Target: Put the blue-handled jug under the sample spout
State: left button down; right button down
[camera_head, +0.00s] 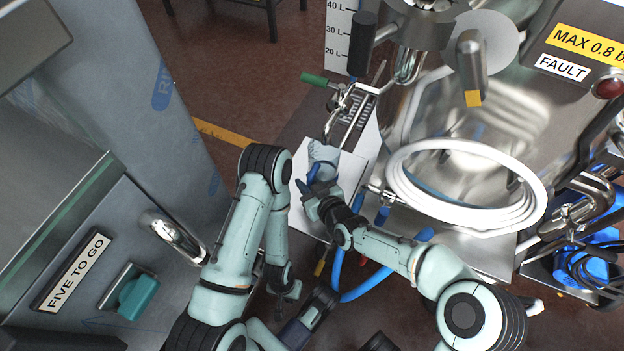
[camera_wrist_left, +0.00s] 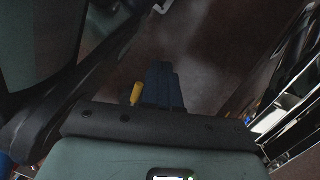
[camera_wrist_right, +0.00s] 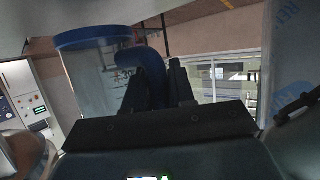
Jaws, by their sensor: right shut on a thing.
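The clear jug (camera_head: 323,154) with a blue handle (camera_head: 311,166) stands on or just above a pale plate, below the thin metal sample spout (camera_head: 331,122) with its green lever (camera_head: 314,79). I cannot tell whether its base touches the plate. My right gripper (camera_head: 308,190) is shut on the handle. In the right wrist view the fingers (camera_wrist_right: 160,82) close around the blue handle (camera_wrist_right: 152,62), and the jug's clear body (camera_wrist_right: 95,75) with its blue rim is at the left. In the left wrist view my left gripper (camera_wrist_left: 163,85) is shut and empty.
A steel tank with a coiled white hose (camera_head: 400,190) fills the right side. Blue hoses (camera_head: 343,285) lie below the plate. A grey cabinet with a FIVE TO GO label (camera_head: 73,270) stands at the left. A film-wrapped column (camera_head: 125,100) stands behind it.

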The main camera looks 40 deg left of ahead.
jog(key=shift+s+f, duration=0.15)
jog(key=shift+f, duration=0.7)
jog(key=shift+f+b, duration=0.3)
jog(key=shift+f, duration=0.1)
pick_arm(q)
jog(key=shift+s+a+f+g, duration=0.15)
jog(key=shift+s+f+g, duration=0.05)
jog(key=shift+s, duration=0.25)
jog(key=shift+s+a+f+g, duration=0.15)
jog(key=shift+s+f+g, duration=0.05)
jog(key=shift+s, duration=0.2)
pick_arm(e)
jog(key=shift+f, duration=0.1)
jog(key=c, duration=1)
grip_release()
jog(key=shift+o, duration=0.2)
